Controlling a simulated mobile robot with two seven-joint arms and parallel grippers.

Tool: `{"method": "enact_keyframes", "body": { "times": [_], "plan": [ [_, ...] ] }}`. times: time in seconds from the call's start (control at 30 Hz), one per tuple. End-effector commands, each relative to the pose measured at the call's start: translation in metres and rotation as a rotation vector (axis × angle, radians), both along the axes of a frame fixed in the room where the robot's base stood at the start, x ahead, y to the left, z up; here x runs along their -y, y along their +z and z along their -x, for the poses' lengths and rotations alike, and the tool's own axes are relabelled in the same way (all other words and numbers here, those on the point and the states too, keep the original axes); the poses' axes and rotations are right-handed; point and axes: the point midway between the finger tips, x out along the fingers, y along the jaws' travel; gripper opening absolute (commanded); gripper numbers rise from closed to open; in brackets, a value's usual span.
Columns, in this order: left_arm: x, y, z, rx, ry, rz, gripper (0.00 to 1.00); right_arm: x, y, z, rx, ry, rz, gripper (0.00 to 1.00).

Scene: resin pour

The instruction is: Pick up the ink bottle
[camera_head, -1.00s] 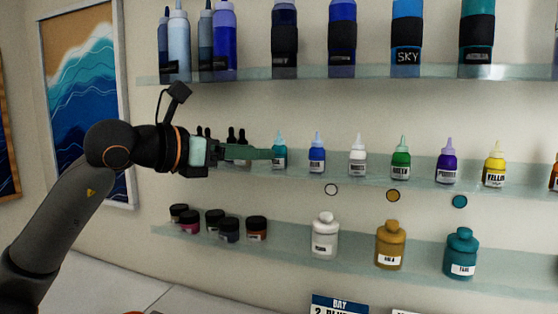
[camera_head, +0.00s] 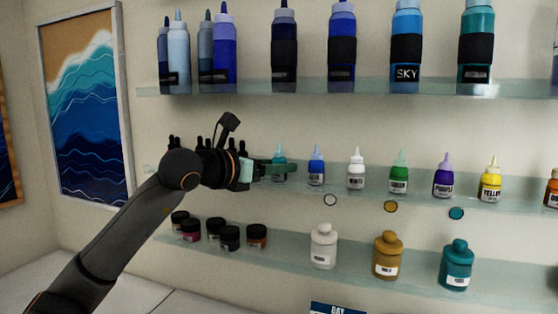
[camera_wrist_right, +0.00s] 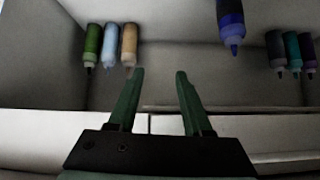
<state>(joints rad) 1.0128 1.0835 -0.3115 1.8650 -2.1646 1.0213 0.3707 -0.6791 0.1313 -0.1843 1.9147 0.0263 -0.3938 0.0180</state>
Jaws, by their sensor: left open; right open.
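Several small ink-type bottles with nozzle tips line the middle shelf in the head view. The task's bottle is not singled out by its look. My left gripper (camera_head: 288,170) is open at the teal bottle (camera_head: 279,151), at the left of this row. Its fingers overlap the bottle's body, hiding most of it; I cannot tell whether they touch it. A blue bottle (camera_head: 316,168) stands just to the right, then a white one (camera_head: 355,171). Dark dropper bottles (camera_head: 200,145) are partly hidden behind my left arm. My right gripper (camera_wrist_right: 160,72) is open and empty in the right wrist view.
The glass middle shelf (camera_head: 420,190) runs under the row. Large bottles fill the upper shelf (camera_head: 350,88); jars and a white bottle (camera_head: 323,248) stand on the lower shelf. In the right wrist view, a blue bottle (camera_wrist_right: 231,22) and others appear upside down beyond the fingers.

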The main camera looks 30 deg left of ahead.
Motion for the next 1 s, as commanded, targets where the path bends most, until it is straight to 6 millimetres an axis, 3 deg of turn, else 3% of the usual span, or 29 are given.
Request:
{"method": "enact_keyframes", "body": {
  "times": [0.1, 0.33, 0.83, 1.0],
  "plan": [
    [0.0018, -0.0002, -0.0091, 0.001, -0.001, 0.001, 0.57, 0.0, 0.0048, -0.0001, 0.0, 0.0, 0.0, 0.5],
    [0.0015, -0.0018, -0.0103, 0.001, 0.0, -0.001, 0.57, 0.0001, 0.0038, -0.0001, 0.0, 0.0, 0.0, 0.5],
    [0.0014, -0.0015, -0.0099, 0.001, 0.0, 0.0, 0.0, 0.0002, 0.0037, 0.0, -0.001, 0.0, 0.0, 0.5],
    [0.0013, -0.0012, -0.0098, 0.002, 0.0, 0.0, 0.0, 0.0002, 0.0036, 0.0001, -0.001, 0.0, 0.0, 0.5]
  ]
}}
